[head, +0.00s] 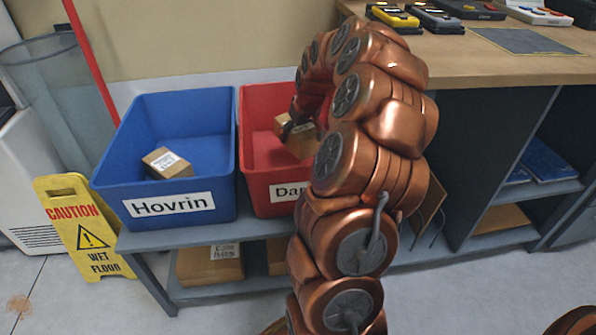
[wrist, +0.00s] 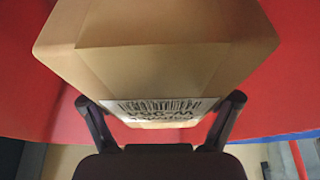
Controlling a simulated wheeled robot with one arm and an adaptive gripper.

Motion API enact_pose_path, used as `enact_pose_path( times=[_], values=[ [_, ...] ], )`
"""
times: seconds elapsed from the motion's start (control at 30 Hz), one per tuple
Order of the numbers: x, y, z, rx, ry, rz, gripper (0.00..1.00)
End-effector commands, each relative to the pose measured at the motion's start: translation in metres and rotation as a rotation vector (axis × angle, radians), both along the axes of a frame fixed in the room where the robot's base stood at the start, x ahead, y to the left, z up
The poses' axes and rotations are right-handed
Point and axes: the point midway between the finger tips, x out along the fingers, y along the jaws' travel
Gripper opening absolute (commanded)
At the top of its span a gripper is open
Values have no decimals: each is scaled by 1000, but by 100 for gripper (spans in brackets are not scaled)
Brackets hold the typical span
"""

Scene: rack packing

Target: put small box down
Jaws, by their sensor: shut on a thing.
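A small brown cardboard box (head: 301,140) with a white barcode label is in my gripper (head: 290,128), inside or just over the red bin (head: 262,193). In the wrist view the box (wrist: 160,50) fills the upper middle, and both fingers of my gripper (wrist: 160,110) are at its labelled end. Red bin surfaces (wrist: 30,75) show on both sides of it. My arm covers the right part of the red bin and part of its label. I cannot tell whether the box touches the bin's floor.
A blue bin (head: 181,185) labelled Hovrin, holding another small box (head: 166,163), stands left of the red bin on a grey shelf. Larger boxes (head: 211,265) lie below. A yellow wet-floor sign (head: 82,225) stands at left. A wooden counter (head: 480,60) with devices is at right.

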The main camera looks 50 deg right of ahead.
Motion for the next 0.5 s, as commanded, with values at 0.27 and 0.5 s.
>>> enact_pose_path(
  times=[0.27, 0.5],
  values=[
    [-3, -2, -34, 4, 3, -2, 42],
    [-2, -2, -67, 3, 3, -2, 42]
  ],
)
